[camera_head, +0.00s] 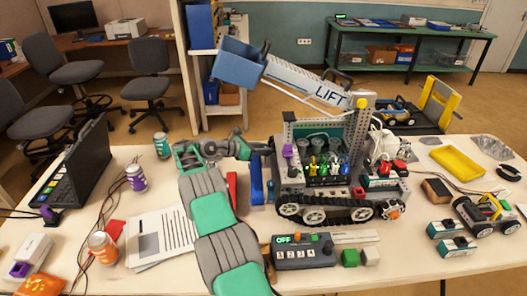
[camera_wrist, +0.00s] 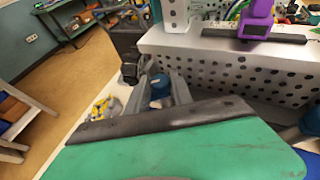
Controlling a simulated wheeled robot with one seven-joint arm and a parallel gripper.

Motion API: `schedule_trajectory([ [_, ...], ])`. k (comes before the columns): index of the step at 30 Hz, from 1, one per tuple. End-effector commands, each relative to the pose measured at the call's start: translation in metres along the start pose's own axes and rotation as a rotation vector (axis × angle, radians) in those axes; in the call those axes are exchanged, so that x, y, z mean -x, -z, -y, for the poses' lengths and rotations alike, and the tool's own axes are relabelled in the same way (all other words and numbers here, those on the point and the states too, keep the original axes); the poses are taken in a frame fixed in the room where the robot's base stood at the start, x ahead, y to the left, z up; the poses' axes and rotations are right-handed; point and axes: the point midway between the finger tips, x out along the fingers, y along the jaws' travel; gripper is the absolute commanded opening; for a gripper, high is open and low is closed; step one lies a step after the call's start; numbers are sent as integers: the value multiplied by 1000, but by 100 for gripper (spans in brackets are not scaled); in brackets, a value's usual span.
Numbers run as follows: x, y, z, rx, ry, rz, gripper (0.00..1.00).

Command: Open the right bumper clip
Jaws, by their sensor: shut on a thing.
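The model robot (camera_head: 335,165) with tracks and a raised LIFT arm stands on the table. My gripper (camera_head: 268,149) reaches its left side from the left. In the wrist view my gripper (camera_wrist: 162,92) is shut on a small dark-blue rounded part (camera_wrist: 160,84), beside the perforated grey side plate. I cannot tell for sure that this part is the right bumper clip. A purple clip-like piece (camera_head: 289,152) sits on the model's upper left edge; it also shows in the wrist view (camera_wrist: 257,20), apart from my fingers. The wrist housing hides what lies below the fingertips.
Upright blue (camera_head: 257,183) and red (camera_head: 232,188) pieces stand just below my gripper. A control box (camera_head: 304,256) lies in front of the model. A small wheeled car (camera_head: 487,214) stands at right.

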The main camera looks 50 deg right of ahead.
Motion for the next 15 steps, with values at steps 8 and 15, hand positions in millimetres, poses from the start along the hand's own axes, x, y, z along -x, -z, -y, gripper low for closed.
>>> schedule_trajectory([
  [8,-1,1,2,3,5,0,0],
  [15,0,1,1,2,2,0,44],
])
